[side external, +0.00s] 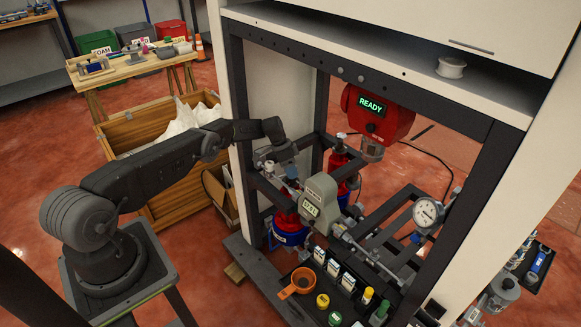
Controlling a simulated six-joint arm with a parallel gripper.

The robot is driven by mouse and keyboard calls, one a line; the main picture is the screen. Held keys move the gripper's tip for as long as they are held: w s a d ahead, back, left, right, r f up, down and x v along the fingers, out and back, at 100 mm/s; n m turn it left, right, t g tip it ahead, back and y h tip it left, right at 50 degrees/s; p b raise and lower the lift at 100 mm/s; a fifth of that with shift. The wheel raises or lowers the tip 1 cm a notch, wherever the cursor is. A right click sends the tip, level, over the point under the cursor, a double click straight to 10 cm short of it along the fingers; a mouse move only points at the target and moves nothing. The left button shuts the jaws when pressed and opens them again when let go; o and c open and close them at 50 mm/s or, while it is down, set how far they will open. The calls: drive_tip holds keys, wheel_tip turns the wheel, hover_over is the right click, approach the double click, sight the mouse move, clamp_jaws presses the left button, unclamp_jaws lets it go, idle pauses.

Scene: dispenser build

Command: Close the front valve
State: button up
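A front red cylinder (286,220) with a blue base stands inside the dark frame, and a second red cylinder (341,163) stands behind it. My gripper (270,166) points down above the front cylinder, at the left side of the frame. A small pale blue-grey fitting (292,172) shows right beside the gripper. I cannot tell whether it is the front valve or whether the gripper touches it. The valve's position is too small to read. The fingers are small and dark, and their opening does not show.
A grey meter (319,197) stands right of the gripper, and a round gauge (427,213) is further right. A red unit (376,115) reading READY hangs behind. Dark frame bars surround the cylinders.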

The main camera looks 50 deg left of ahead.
drive_tip(key=shift+o, duration=1.3)
drive_tip(key=shift+n, duration=0.3)
drive_tip(key=n+t, duration=0.1)
drive_tip(key=n, duration=0.2)
drive_tip(key=n+t+y, duration=0.1)
drive_tip(key=n, duration=0.2)
drive_tip(key=shift+d+y, duration=0.1)
drive_tip(key=shift+y, duration=0.2)
drive_tip(key=n+y, duration=0.1)
drive_tip(key=n, duration=0.1)
drive_tip(key=n+t+y, duration=0.1)
drive_tip(key=n, duration=0.2)
drive_tip(key=shift+n, duration=0.3)
drive_tip(key=c, duration=0.9)
drive_tip(key=shift+o, duration=0.2)
drive_tip(key=shift+m+h, duration=0.7)
drive_tip(key=shift+m, duration=1.1)
